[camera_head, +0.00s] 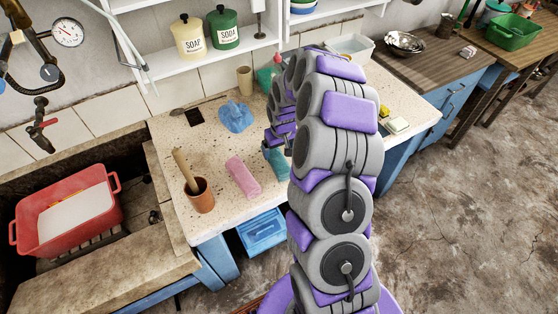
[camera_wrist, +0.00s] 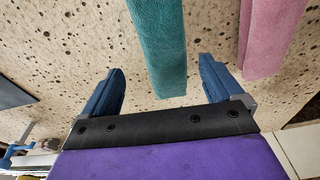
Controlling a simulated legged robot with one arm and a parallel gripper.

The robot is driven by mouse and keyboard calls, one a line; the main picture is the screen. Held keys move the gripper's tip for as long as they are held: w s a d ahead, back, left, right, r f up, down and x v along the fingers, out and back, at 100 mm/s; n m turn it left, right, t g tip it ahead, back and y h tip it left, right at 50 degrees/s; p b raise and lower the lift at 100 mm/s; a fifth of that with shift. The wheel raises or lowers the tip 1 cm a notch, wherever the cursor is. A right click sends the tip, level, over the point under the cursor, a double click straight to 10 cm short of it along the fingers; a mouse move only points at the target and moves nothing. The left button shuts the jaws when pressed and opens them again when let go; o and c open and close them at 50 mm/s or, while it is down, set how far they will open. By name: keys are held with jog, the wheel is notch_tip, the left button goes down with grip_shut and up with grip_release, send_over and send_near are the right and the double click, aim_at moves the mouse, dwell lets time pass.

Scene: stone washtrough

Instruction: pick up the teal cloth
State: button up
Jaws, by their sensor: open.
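The teal cloth (camera_wrist: 160,45) is a long rolled or folded strip on the speckled stone counter. In the wrist view its near end lies between the two blue fingers of my gripper (camera_wrist: 161,66), with a visible gap on each side. My gripper is open and holds nothing. In the head view only part of the teal cloth (camera_head: 277,160) shows beside my arm, which hides the rest and most of the gripper. I cannot tell how high the fingers are above the counter.
A pink cloth (camera_wrist: 270,35) lies close to the right of the teal one in the wrist view. On the counter are a brown pot (camera_head: 200,196) with a wooden handle, a crumpled blue cloth (camera_head: 236,116) and a beige cup (camera_head: 245,80). A red basin (camera_head: 68,208) sits left.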

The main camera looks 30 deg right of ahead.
aim_at(276, 155)
jog(key=shift+a+f, duration=0.15)
jog(key=shift+a, duration=0.25)
jog(key=f+b, duration=0.1)
jog(key=f, duration=0.1)
jog(key=w+f, duration=0.1)
jog(key=f, duration=0.1)
jog(key=shift+f+b, duration=0.4)
jog(key=shift+d, duration=0.4)
jog(key=shift+c, duration=0.2)
jog(key=shift+a+r, duration=0.1)
jog(key=shift+a, duration=0.6)
jog(key=c, duration=0.6)
jog(key=shift+c, duration=0.8)
jog(key=shift+d, duration=0.5)
jog(key=c, duration=0.4)
jog(key=shift+a, duration=0.1)
